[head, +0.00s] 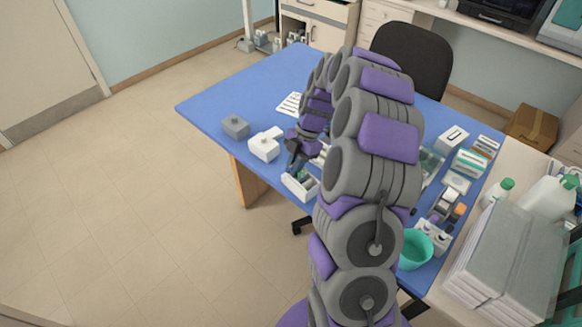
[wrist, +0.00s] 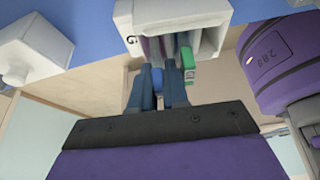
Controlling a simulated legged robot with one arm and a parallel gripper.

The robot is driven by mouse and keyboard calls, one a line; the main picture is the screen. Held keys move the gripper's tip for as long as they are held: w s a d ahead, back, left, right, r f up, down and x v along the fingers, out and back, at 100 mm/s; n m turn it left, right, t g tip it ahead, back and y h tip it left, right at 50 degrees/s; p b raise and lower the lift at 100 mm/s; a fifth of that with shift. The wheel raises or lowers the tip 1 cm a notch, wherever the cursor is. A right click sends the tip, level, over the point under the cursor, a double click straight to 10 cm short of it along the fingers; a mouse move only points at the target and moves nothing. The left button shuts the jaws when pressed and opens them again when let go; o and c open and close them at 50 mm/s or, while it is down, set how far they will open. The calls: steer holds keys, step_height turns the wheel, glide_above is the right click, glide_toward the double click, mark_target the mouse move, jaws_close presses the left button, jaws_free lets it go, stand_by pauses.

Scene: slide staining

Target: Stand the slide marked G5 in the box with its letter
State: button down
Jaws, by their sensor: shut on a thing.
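My gripper (wrist: 160,76) points into the mouth of a white box (wrist: 124,14) marked G on its outer face. Its dark blue-grey fingers are close together at the box's open side. They are shut on a slide, mostly hidden between and behind them. A green slide end (wrist: 187,55) with a small pale label shows right beside the right finger. Purple and pale slide edges stand inside the box. In the head view my gripper (head: 295,160) is just above the white box (head: 300,188) at the blue table's front edge.
A white lidded block (head: 264,146) and a grey block (head: 235,127) stand left of the box on the blue table (head: 215,98). A teal bowl (head: 415,250), bottles and small boxes crowd the right side. My arm hides the table's middle.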

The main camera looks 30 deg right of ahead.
steer(key=shift+d+f, duration=0.1)
steer(key=shift+d, duration=0.25)
steer(key=shift+a, duration=0.6)
steer(key=c, duration=1.4)
jaws_free()
steer(key=shift+a, duration=0.2)
steer(key=shift+c, duration=0.2)
steer(key=o, duration=0.3)
steer(key=shift+d, duration=0.25)
steer(key=shift+o, duration=0.4)
steer(key=shift+d+f, duration=0.1)
steer(key=shift+d, duration=0.25)
steer(key=shift+a, duration=0.2)
steer(key=shift+w+r, duration=0.1)
steer(key=shift+r, duration=0.35)
steer(key=d+p+v, duration=0.1)
steer(key=p+v, duration=0.2)
steer(key=v, duration=1.3)
